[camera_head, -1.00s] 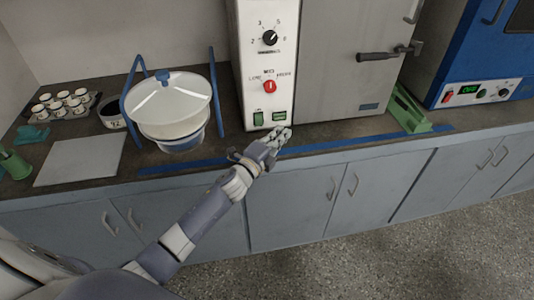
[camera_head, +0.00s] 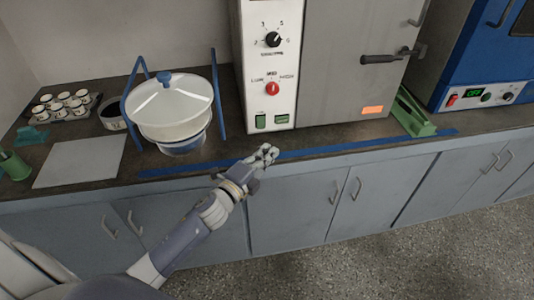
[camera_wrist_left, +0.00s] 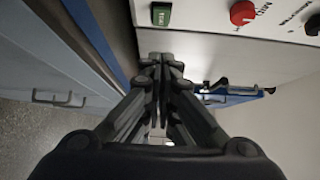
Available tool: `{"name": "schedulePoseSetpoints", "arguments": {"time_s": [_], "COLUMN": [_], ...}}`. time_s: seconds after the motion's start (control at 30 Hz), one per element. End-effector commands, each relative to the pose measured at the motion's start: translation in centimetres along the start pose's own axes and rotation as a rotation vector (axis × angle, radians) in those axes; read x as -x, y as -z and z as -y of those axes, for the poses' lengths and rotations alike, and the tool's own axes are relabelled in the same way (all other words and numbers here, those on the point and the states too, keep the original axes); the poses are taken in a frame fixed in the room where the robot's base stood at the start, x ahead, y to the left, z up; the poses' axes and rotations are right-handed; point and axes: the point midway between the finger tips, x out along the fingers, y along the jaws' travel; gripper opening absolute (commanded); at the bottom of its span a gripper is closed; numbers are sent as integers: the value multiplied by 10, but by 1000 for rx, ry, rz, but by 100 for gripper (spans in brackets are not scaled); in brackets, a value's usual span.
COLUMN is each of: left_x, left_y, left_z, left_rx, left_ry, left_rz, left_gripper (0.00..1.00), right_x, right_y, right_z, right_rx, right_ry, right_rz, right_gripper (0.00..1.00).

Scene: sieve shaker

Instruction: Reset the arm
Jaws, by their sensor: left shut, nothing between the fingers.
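My left gripper (camera_head: 267,154) is shut and empty. It is held in front of the counter edge, below the control panel of the grey oven (camera_head: 352,55), apart from it. In the left wrist view my left gripper (camera_wrist_left: 160,62) shows its fingers together, with the panel's green switch (camera_wrist_left: 161,14) and red knob (camera_wrist_left: 243,12) beyond. The panel also shows in the head view, with a red knob (camera_head: 272,88), a black dial (camera_head: 272,39) and two green switches. The oven's door is closed and a small orange display (camera_head: 372,110) is lit at its lower right. My right gripper is not in view.
The sieve shaker (camera_head: 172,105) with a white bowl and blue posts stands left of the oven. Several white cups (camera_head: 62,106) sit on a tray at far left, near a flat grey plate (camera_head: 80,161). A green rack (camera_head: 412,112) and blue machine (camera_head: 478,60) stand right. Cabinets line the front.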

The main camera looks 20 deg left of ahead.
Motion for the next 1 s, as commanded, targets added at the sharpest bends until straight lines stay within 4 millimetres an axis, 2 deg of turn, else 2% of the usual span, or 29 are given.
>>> {"name": "schedulePoseSetpoints", "arguments": {"time_s": [0.47,0.63,0.77,0.87,1.0], "left_x": [0,9,34,66,119], "left_y": [0,-3,-8,-9,2], "left_z": [0,-6,-24,-45,-75], "left_rx": [1,90,300,500,770], "left_ry": [0,-37,-129,-229,-388], "left_rz": [1,60,196,328,510], "left_gripper": [0,0,0,0,0], "right_x": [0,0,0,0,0], "right_y": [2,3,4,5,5], "right_z": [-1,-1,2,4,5], "right_rx": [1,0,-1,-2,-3], "right_ry": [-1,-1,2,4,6], "right_rz": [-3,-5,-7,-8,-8], "right_gripper": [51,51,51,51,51]}}
